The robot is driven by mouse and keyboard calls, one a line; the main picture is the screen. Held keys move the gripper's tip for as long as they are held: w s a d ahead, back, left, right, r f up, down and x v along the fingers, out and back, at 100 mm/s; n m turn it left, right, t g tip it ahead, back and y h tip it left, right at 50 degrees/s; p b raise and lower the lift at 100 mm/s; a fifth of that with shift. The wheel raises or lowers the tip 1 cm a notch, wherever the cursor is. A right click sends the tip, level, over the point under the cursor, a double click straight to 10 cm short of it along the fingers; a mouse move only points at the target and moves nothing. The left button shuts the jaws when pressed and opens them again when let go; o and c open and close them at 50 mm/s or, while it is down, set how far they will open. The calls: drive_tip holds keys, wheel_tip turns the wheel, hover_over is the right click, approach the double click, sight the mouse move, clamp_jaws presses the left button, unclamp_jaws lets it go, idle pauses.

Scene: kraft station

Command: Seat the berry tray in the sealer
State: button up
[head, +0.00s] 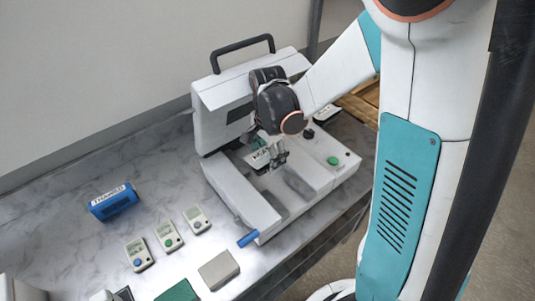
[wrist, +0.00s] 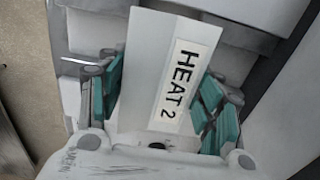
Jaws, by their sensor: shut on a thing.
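The white sealer (head: 238,199) stands on the counter with its lid raised; a black handle (head: 242,52) tops the lid. My gripper (head: 272,160) is over the sealer's middle, between its raised lid and front. In the wrist view my gripper (wrist: 165,105) has teal-padded fingers on both sides of a pale grey piece (wrist: 143,65) labelled HEAT 2, and is shut on it. Part of the label also shows beside the fingers in the head view. I cannot make out berries or identify a berry tray; whether the held piece touches the sealer is unclear.
A blue box (head: 113,201) marked THAWED lies left. Three small button devices (head: 168,235) stand in a row front left. A grey block (head: 218,269) and a green block (head: 178,292) are at the front. A blue-tipped lever (head: 247,239) projects from the sealer. Bare counter (head: 60,225) lies far left.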

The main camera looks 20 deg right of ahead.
drive_tip(key=shift+f+b, duration=2.55)
drive_tip(key=shift+f, duration=0.85)
drive_tip(key=o, duration=1.2)
drive_tip(key=shift+o, duration=0.4)
drive_tip(key=o, duration=0.4)
drive_tip(key=shift+c, duration=0.2)
drive_tip(key=shift+r, duration=0.15)
drive_tip(key=shift+r+p, duration=3)
drive_tip(key=shift+r, duration=1.4)
